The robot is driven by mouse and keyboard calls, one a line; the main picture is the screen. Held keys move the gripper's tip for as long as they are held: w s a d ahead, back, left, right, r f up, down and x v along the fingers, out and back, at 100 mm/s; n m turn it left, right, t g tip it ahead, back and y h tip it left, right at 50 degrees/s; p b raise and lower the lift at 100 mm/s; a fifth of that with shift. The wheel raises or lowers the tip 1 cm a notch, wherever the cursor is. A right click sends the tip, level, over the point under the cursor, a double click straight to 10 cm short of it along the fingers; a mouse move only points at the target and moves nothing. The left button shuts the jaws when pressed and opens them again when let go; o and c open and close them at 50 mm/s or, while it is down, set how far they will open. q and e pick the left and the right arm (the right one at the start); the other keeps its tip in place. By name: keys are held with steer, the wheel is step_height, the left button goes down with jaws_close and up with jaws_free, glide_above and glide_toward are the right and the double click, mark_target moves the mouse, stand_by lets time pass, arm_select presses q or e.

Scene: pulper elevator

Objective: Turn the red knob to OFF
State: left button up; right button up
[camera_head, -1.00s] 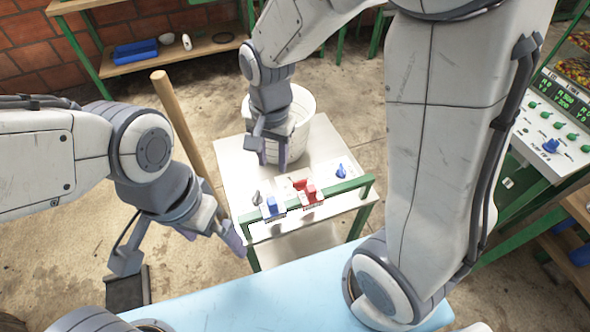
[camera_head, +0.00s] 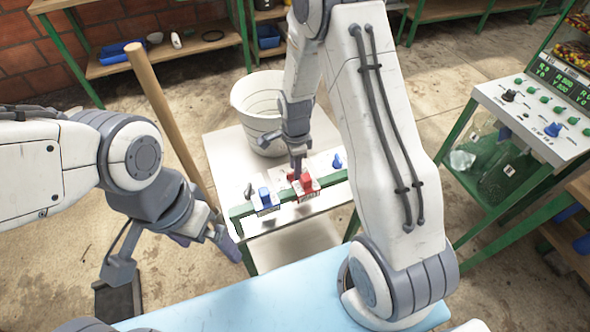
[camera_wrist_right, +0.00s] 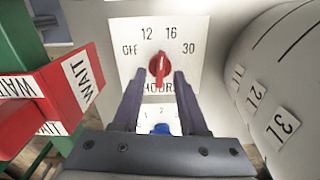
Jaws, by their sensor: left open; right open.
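The red knob (camera_wrist_right: 159,69) is on a white dial plate marked OFF, 12, 16, 30 and HOURS. Its grip lies roughly upright in the right wrist view; I cannot tell which end points. My right gripper (camera_wrist_right: 159,82) is open, its fingertips on either side of the knob's lower part; contact is unclear. In the head view my right gripper (camera_head: 297,166) points down over the small table, and I cannot clearly make out the knob there. My left gripper (camera_head: 208,237) is open and empty, left of the table's front corner.
A red WAIT block (camera_wrist_right: 78,85) stands left of the dial. A white bucket (camera_wrist_right: 275,95) with litre marks is close on the right. A blue knob (camera_wrist_right: 161,128) shows between my fingers. A blue block (camera_head: 265,197) sits at the table's front rail (camera_head: 330,180).

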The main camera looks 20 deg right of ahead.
steer(key=shift+f, duration=0.75)
jaws_close()
steer(key=shift+n, duration=0.5)
steer(key=n+p, duration=0.1)
steer(key=n, duration=0.4)
steer(key=shift+n, duration=0.3)
steer(key=n+p, duration=0.1)
steer(key=n, duration=0.5)
steer(key=shift+n, duration=0.3)
